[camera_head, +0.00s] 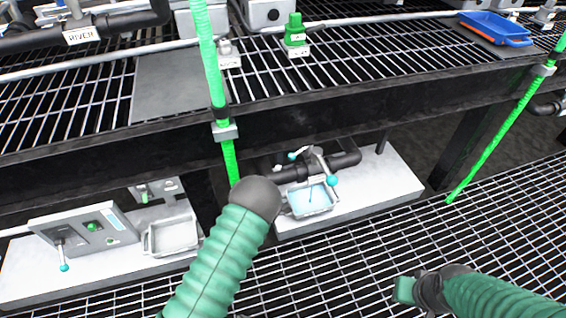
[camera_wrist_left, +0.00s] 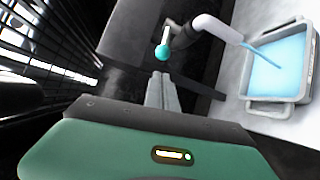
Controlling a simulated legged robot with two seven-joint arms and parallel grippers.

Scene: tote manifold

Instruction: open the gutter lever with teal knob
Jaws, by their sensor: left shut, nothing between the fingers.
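In the head view a dark pipe (camera_head: 318,167) on the lower white ledge carries a lever with a teal knob (camera_head: 332,181) and another teal knob (camera_head: 292,155). I cannot tell which belongs to the gutter lever. A teal knob (camera_wrist_left: 162,53) on a short grey lever shows in the left wrist view. My left gripper (camera_wrist_left: 162,92) is shut and empty, its fingertips just short of this knob with a small gap showing. In the head view my left wrist hides its fingers. My right gripper (camera_head: 405,290) is at the lower right, away from the pipe; its jaw state is unclear.
A tray of blue water (camera_head: 311,201) sits beside the pipe; a stream falls into it in the wrist view (camera_wrist_left: 282,68). A grey control box (camera_head: 85,232) with another teal-knobbed lever and an empty tray (camera_head: 173,236) stand left. A dark beam (camera_head: 300,122) runs above.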

